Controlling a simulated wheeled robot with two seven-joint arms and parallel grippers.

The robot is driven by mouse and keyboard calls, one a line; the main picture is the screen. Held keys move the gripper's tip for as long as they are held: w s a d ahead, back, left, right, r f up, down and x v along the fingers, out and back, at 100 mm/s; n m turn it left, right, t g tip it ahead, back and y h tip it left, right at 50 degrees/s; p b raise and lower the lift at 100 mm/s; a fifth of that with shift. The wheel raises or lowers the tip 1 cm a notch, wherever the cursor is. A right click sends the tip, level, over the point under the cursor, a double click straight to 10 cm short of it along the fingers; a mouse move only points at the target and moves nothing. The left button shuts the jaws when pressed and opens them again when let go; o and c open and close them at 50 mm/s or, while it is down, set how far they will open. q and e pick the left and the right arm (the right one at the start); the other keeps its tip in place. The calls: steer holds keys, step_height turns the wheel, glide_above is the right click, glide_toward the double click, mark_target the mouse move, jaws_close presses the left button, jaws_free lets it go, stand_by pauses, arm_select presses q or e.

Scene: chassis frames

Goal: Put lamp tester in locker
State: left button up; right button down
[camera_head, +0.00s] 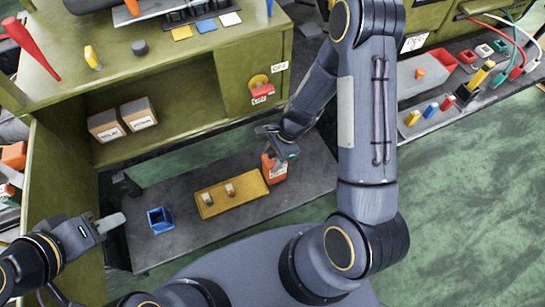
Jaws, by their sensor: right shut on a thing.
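An orange box-shaped thing with a pale label (274,170), which I take to be the lamp tester, is at the right end of the yellow tray. My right gripper (275,156) is shut on its top from above. Whether its base touches the dark bench (310,165) is hard to tell. My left gripper (112,222) is low at the left, away from it, apparently empty; its finger gap is unclear. No thing is clearly marked as the locker. A green cabinet (235,75) with an open bay and a closed right part with a yellow-red switch (260,88) stands behind the bench.
The yellow tray (215,211) holds two small pieces. A small blue open box (160,220) stands left of it. Two cardboard boxes (123,119) sit in the cabinet bay, with free room to their right. A side bench at the right holds a grey-orange box (425,75) and cables.

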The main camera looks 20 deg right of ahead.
steer(key=shift+f, duration=0.2)
steer(key=c, duration=0.6)
jaws_free()
